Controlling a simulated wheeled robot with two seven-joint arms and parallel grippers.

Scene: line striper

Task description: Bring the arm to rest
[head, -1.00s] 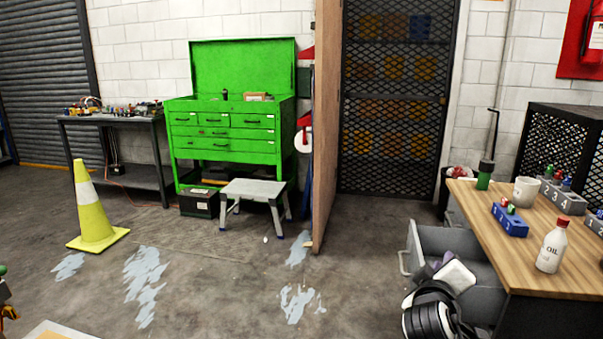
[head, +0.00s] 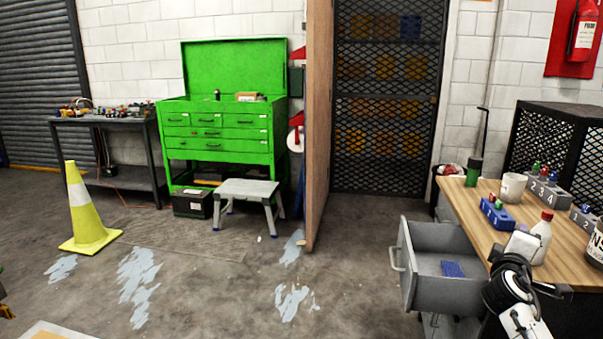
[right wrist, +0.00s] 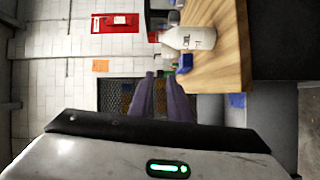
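My right arm shows at the lower right of the head view, its white and black gripper (head: 522,244) raised in front of the workbench edge, beside the white oil bottle (head: 542,240). In the right wrist view its two dark fingers (right wrist: 162,98) stand a little apart with nothing seen between them. The bottle (right wrist: 190,39) lies beyond the fingertips in that view. The grey drawer (head: 405,262) under the bench is pulled open, with a blue item (head: 453,268) inside. My left gripper is not clearly in view.
The wooden workbench (head: 470,200) holds a white mug (head: 512,187), a blue numbered block (head: 496,213) and grey numbered blocks (head: 546,190). A yellow cone (head: 85,215), a step stool (head: 248,190) and a green tool chest (head: 222,140) stand left.

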